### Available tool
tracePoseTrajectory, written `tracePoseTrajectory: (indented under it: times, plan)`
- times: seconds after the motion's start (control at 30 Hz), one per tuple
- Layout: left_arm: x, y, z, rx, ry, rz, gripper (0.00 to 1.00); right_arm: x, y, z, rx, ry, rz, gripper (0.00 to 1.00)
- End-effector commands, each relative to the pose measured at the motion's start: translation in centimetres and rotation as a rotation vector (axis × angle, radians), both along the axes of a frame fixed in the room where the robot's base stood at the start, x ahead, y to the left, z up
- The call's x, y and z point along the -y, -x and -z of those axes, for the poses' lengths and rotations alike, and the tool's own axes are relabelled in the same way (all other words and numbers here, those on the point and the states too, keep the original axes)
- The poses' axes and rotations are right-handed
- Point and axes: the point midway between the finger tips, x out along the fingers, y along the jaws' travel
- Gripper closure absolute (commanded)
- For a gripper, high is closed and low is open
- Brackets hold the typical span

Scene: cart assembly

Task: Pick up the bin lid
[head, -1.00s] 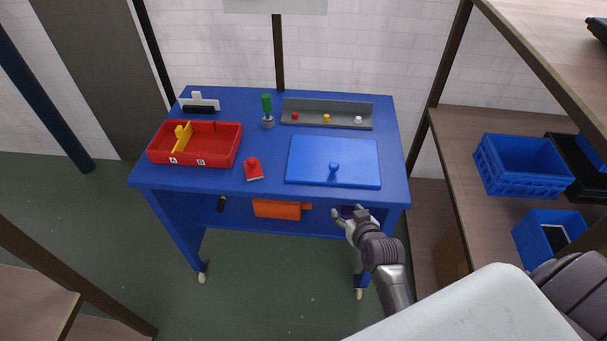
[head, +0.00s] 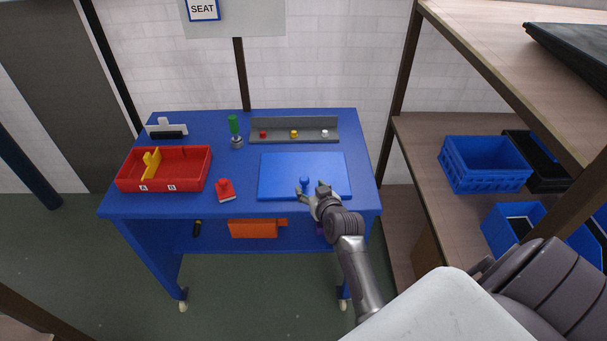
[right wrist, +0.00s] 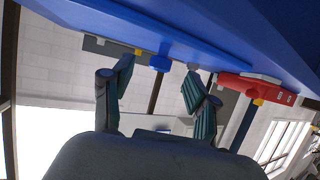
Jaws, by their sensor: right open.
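The bin lid (head: 280,170) is a flat blue panel with a round blue knob (head: 304,181) near its front edge. It lies on the right part of the blue cart top (head: 240,203). My right gripper (head: 311,190) is open at the lid's front edge, just in front of the knob. In the right wrist view the knob (right wrist: 160,62) shows ahead, between the two open fingers (right wrist: 157,80), with the lid's blue surface (right wrist: 190,45) behind it. No finger appears to touch the knob. My left gripper is not in view.
A red bin (head: 190,178) with a yellow divider and a red stamp-like part (head: 225,190) sit left of the lid. A grey rack (head: 295,135) with coloured knobs stands behind it. Shelves with blue crates (head: 484,165) are on the right.

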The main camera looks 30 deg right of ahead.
Motion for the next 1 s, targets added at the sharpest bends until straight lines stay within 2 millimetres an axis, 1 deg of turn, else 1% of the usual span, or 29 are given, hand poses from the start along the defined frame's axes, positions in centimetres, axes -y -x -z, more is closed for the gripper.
tracePoseTrajectory:
  times: [0.23, 0.37, 0.5, 0.67, 0.7, 0.87, 1.0]
  plan:
    - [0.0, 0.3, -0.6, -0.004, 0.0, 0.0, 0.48, 0.5, -2.7, 1.2, -0.001, -0.001, 0.0, 0.41]
    - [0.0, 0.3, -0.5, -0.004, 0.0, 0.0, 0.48, 0.8, -4.0, 1.9, 0.0, -0.001, 0.0, 0.41]
    - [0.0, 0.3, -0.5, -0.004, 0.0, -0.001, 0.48, 0.9, -4.4, 2.1, 0.0, -0.001, 0.0, 0.41]
    - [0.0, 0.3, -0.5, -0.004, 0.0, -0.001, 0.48, 0.9, -4.4, 2.1, 0.0, -0.001, 0.001, 0.41]
    - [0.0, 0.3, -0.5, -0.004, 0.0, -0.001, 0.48, 0.9, -4.4, 2.1, 0.0, 0.0, 0.001, 0.43]
    - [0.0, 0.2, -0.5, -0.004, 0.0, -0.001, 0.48, 0.9, -4.4, 2.1, 0.0, 0.0, 0.001, 0.69]
    - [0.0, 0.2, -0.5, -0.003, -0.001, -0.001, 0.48, 0.9, -4.4, 2.1, -0.001, 0.0, 0.0, 0.93]
